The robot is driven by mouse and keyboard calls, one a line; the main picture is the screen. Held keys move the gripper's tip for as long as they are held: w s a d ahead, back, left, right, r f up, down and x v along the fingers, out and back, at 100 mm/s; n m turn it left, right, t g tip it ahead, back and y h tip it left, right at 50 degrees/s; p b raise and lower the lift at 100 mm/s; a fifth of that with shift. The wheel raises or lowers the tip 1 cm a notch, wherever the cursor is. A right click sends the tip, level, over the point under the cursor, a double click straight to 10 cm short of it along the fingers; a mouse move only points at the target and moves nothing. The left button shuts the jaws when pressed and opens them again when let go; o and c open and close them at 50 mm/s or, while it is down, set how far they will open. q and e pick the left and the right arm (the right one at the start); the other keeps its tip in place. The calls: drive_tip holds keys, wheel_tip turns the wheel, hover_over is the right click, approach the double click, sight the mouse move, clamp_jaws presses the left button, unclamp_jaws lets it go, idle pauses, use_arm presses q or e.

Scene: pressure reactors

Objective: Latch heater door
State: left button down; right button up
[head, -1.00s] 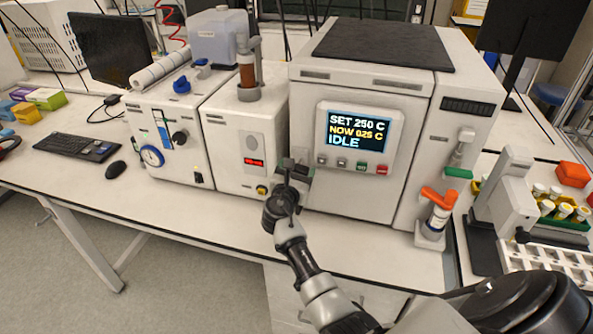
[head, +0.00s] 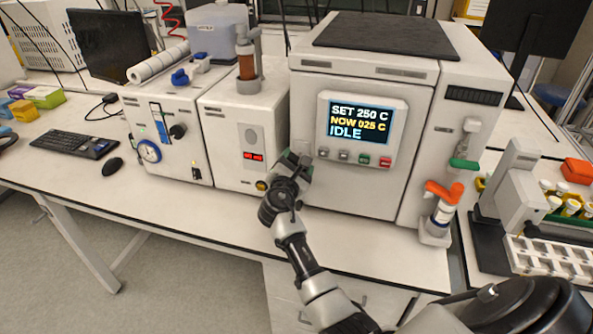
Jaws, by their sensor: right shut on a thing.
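The heater is the large light-grey box with a dark top; its door (head: 352,185) fills the front and looks flush with the body. Its display (head: 361,121) reads SET 250 C, NOW 025 C, IDLE. My right gripper (head: 293,168) is at the door's left edge, between the heater and the smaller unit beside it. It is shut on what looks like the door's latch handle (head: 305,170), which my gripper mostly hides. My left gripper is not in the picture.
The smaller unit (head: 240,135) with a red readout stands close to the left of my gripper. An orange-handled part (head: 444,191) sits at the heater's right. The bench (head: 195,207) is clear in front of the units.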

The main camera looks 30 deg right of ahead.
drive_tip(key=m+b, duration=0.4)
drive_tip(key=m, duration=0.1)
drive_tip(key=shift+f+m+b, duration=0.15)
drive_tip(key=shift+m+b, duration=0.15)
drive_tip(key=shift+b, duration=0.05)
drive_tip(key=m+b, duration=0.2)
drive_tip(key=m, duration=0.1)
drive_tip(key=shift+w+b, duration=0.1)
drive_tip(key=shift+b, duration=0.25)
drive_tip(key=shift+a+r+m+b, duration=0.1)
drive_tip(key=shift+r+m+b, duration=0.2)
drive_tip(key=shift+m+b, duration=0.7)
drive_tip(key=shift+m, duration=0.4)
drive_tip(key=o, duration=0.9)
drive_tip(key=shift+o, duration=0.2)
drive_tip(key=shift+r, duration=0.1)
